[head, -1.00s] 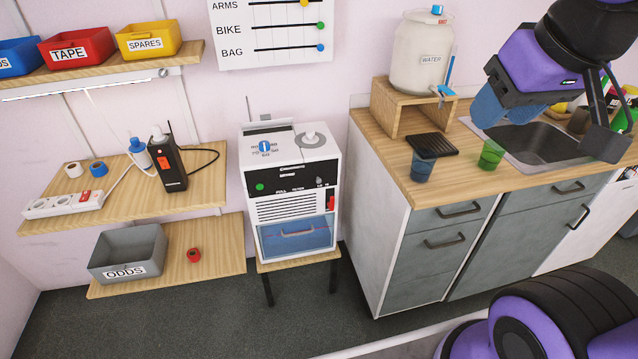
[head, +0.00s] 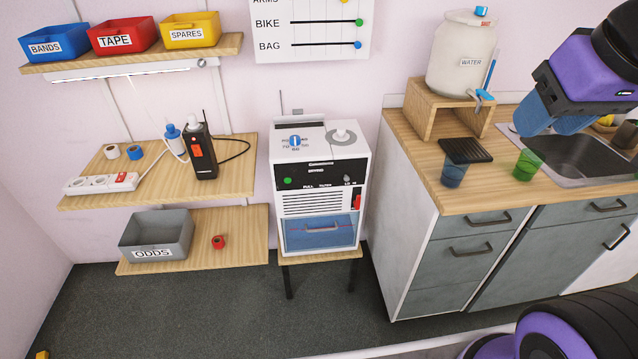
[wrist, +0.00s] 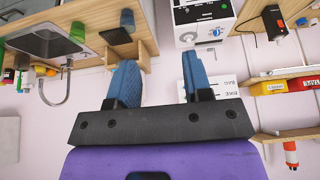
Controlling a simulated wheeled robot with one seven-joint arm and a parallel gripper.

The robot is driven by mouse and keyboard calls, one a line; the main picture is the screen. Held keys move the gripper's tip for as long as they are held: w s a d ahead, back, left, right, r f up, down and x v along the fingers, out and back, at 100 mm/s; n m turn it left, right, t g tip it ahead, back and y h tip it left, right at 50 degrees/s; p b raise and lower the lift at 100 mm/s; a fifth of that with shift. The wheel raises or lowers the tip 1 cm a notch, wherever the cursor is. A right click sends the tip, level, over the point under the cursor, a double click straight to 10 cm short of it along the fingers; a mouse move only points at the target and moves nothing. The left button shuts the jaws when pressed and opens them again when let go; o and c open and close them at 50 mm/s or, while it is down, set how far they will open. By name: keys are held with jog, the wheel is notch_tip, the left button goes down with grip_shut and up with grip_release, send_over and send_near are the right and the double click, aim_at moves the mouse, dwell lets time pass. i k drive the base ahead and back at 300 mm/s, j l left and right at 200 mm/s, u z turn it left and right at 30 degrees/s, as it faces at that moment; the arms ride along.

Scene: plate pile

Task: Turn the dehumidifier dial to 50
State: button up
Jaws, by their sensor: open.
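The dehumidifier (head: 318,215) is a white box with a black front panel and a blue tank, standing on a small wooden stand. Its dial (head: 295,141) is a blue knob with a white pointer on the top left, ringed by numbers too small to read surely. The dial also shows in the wrist view (wrist: 215,32). My gripper (head: 558,126) is above the sink counter at the right, well apart from the dehumidifier. In the wrist view its blue fingers (wrist: 158,75) are spread apart with nothing between them.
Left of the dehumidifier, shelves hold a black radio-like device (head: 200,155), a power strip (head: 100,184) and a grey ODDS bin (head: 157,238). The counter (head: 440,180) at right holds a water jug (head: 462,60) and two cups. The floor in front is clear.

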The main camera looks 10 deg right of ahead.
aim_at(294, 141)
jog(key=i+j, duration=1)
jog(key=i, duration=0.05)
